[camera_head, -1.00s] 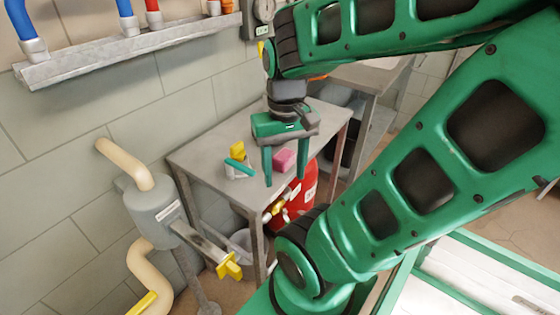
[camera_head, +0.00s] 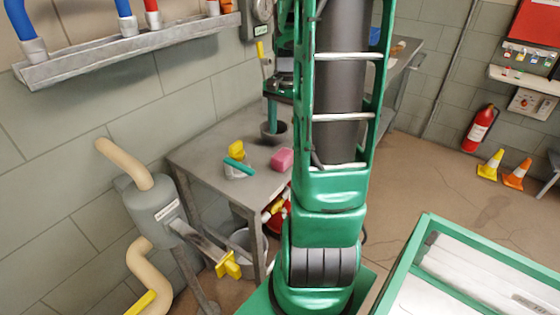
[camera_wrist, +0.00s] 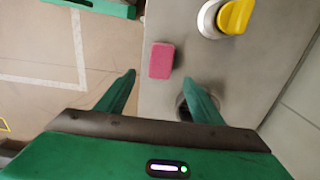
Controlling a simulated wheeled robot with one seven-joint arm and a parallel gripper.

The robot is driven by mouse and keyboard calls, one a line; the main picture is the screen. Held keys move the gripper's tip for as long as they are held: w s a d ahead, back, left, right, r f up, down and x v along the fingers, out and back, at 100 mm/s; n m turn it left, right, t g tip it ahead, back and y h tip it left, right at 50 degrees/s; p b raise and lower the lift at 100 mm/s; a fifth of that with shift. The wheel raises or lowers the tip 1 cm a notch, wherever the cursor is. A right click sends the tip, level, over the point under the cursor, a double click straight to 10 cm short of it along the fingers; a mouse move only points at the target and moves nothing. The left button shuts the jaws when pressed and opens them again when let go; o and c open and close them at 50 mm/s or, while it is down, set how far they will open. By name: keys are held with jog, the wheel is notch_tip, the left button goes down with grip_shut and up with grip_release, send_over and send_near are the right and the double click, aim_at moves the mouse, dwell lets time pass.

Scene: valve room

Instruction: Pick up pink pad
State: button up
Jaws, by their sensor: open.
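The pink pad (camera_head: 282,160) lies on the grey table (camera_head: 200,159) near its edge, close to my arm in the head view. In the wrist view the pink pad (camera_wrist: 161,60) lies flat just beyond the fingertips, between their lines, with nothing touching it. My gripper (camera_wrist: 158,84) is open and empty, its two green fingers apart above the table. In the head view my arm hides most of the gripper. One green finger shows over a dark cup on the table, behind the pad.
A dark cup (camera_head: 273,132) stands on the table; my right finger partly covers it in the wrist view. A grey tank with pipes (camera_head: 157,208) stands left of the table.

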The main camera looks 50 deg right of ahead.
aim_at(283, 153)
notch_tip(283, 153, down, 5)
jog(key=shift+f, duration=0.1)
jog(key=shift+w+a+f, duration=0.1)
jog(key=shift+a+f, duration=0.15)
jog(key=shift+f, duration=1.05)
jog(key=shift+a+f, duration=0.2)
jog(key=shift+f, duration=1.05)
jog(key=c, duration=1.2)
